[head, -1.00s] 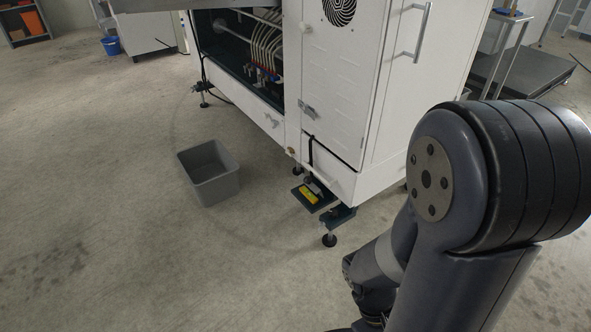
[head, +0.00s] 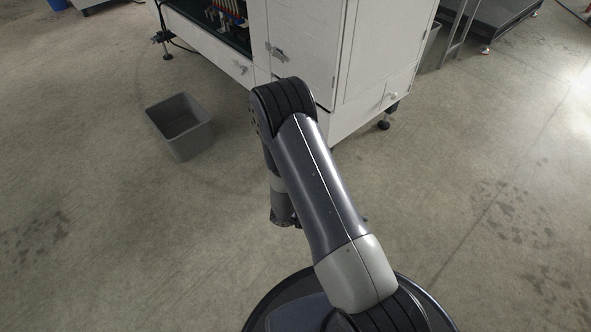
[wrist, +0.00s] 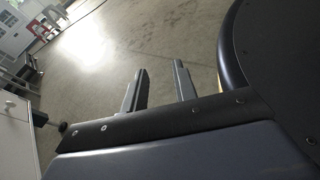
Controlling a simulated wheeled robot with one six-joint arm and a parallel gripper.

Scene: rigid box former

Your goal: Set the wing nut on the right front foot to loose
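The white machine (head: 300,45) stands at the top of the head view. Its near corner is behind my arm, so the foot and wing nut there are hidden. A dark foot (head: 384,124) shows under the machine's right side and another foot (head: 167,56) at its left end; no wing nut can be made out on either. My gripper (wrist: 160,88) shows in the wrist view with two fingers apart and only floor between them. It is away from the machine, whose white side (wrist: 15,140) is at the lower left there, with a foot (wrist: 62,127) beside it.
A grey open bin (head: 182,128) stands on the floor left of my arm. My own round dark base fills the right of the wrist view, close to the fingers. A dark platform (head: 490,25) is at the upper right. The floor at right and lower left is clear.

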